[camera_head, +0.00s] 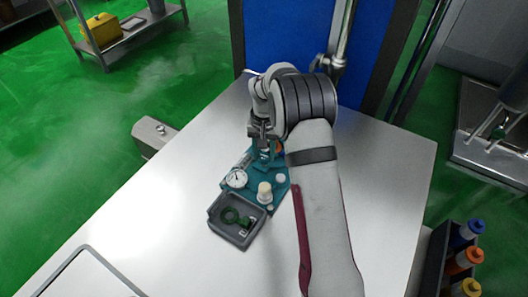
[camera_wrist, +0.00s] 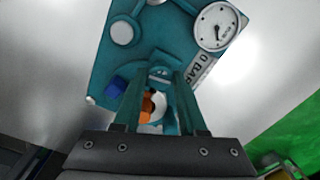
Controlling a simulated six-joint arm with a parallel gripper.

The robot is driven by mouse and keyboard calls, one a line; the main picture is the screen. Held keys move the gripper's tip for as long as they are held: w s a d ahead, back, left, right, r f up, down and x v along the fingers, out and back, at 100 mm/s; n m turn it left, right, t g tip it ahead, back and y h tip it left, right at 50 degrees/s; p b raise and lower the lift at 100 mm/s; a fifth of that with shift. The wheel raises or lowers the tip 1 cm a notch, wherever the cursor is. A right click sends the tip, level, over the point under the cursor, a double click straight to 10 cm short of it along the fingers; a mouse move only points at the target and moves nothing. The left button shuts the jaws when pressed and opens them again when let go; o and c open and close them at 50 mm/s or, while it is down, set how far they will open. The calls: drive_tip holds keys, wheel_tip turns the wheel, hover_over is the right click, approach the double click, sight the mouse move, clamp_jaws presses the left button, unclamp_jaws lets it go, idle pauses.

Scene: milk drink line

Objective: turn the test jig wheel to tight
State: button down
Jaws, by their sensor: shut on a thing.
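The teal test jig (camera_head: 247,181) stands on the white table, with a round dial gauge (camera_head: 236,178) at its left. My gripper (camera_head: 264,143) reaches down over the jig's far end. In the wrist view, my gripper (camera_wrist: 160,84) is shut on the jig wheel (camera_wrist: 149,104), whose orange and white parts show between the fingers. The fingers and palm hide much of the wheel, so its turn position cannot be told. The gauge (camera_wrist: 216,27) shows at the upper right, beside a label reading "0 BAR" (camera_wrist: 201,68).
A white-capped post (camera_head: 265,192) rises from the jig. A blue block (camera_wrist: 115,87) is left of the fingers. The table's right side is clear beyond my arm.

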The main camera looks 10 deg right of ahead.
sight(264, 156)
drive_tip(key=shift+m, duration=0.9)
drive_tip(key=shift+c, duration=2.3)
unclamp_jaws()
wheel_tip(264, 156, up, 16)
drive_tip(key=shift+f, duration=0.1)
